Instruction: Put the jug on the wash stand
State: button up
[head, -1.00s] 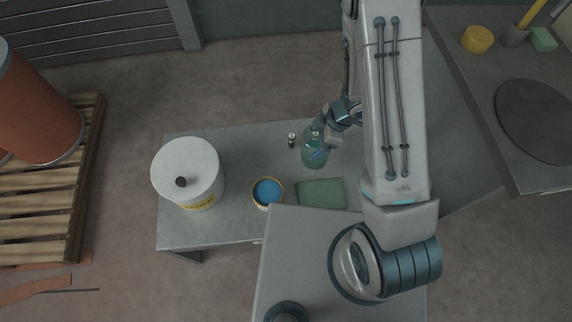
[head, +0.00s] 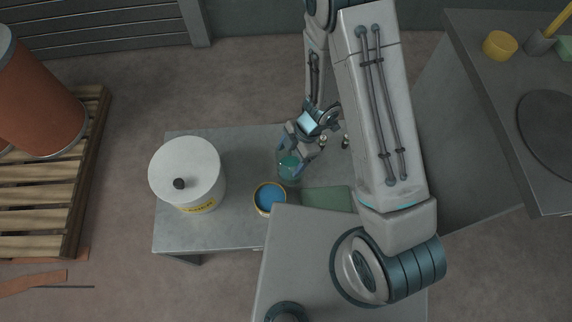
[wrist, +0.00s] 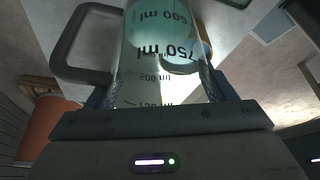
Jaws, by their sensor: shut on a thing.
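The jug (head: 289,167) is clear, with a greenish tint and a grey handle. In the wrist view the jug (wrist: 165,60) shows black millilitre marks and stands between my fingers. My gripper (head: 297,152) is shut on it, over the back middle of the grey table. The gripper also shows at the bottom of the wrist view (wrist: 160,100). I cannot tell whether the jug's base touches the table. The likely wash stand is the dark grey counter (head: 490,110) at the right, with a round dark disc (head: 550,135) on it.
On the grey table (head: 235,150) stand a white lidded pot (head: 187,165), a tin with blue contents (head: 270,198) and a green mat (head: 327,199). A yellow round block (head: 500,45) and grey cup (head: 540,42) stand on the counter's back. A pallet (head: 40,190) with an orange drum lies left.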

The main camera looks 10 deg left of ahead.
aim_at(290, 157)
jog(key=shift+w+b+x, duration=0.2)
jog(key=shift+b+x, duration=0.3)
jog(key=shift+x, duration=0.7)
jog(key=shift+w+b+x, duration=0.2)
jog(key=shift+b+x, duration=0.3)
jog(key=shift+x, duration=0.7)
jog(key=shift+d+f, duration=0.1)
jog(key=shift+f, duration=0.15)
jog(key=o, duration=1.8)
